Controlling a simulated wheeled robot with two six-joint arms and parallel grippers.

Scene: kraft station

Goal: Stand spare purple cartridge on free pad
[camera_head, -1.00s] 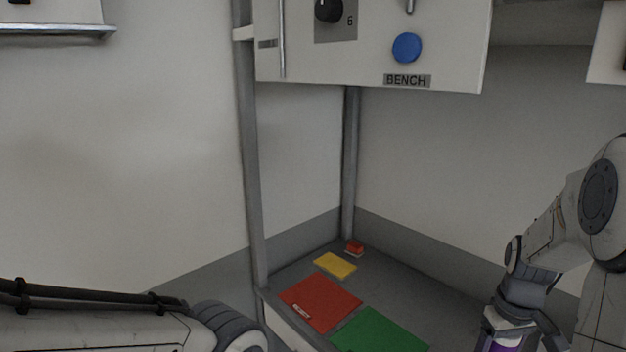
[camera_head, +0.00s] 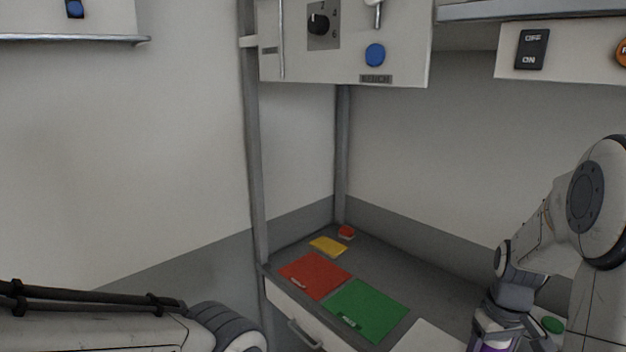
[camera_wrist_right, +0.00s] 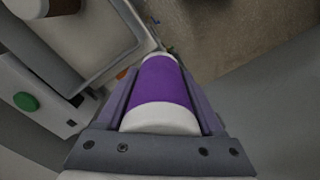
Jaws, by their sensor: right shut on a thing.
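The purple cartridge (camera_wrist_right: 161,84) with white ends is between the two fingers of my right gripper (camera_wrist_right: 163,82) in the right wrist view, and the gripper is shut on it. In the head view the right gripper (camera_head: 490,335) is at the lower right, partly cut off by the bottom edge, with a bit of purple showing. Several flat pads lie on the bench: a red pad (camera_head: 315,274), a green pad (camera_head: 367,309) and a smaller yellow pad (camera_head: 328,246). No object stands on the red or green pad. My left arm enters at the lower left; its gripper is out of frame.
A small red object (camera_head: 346,232) sits in the bench's back corner. A grey post (camera_head: 254,150) rises at the bench's left edge. A panel with a knob and blue button (camera_head: 375,55) hangs above. A green button (camera_wrist_right: 26,101) shows in the wrist view.

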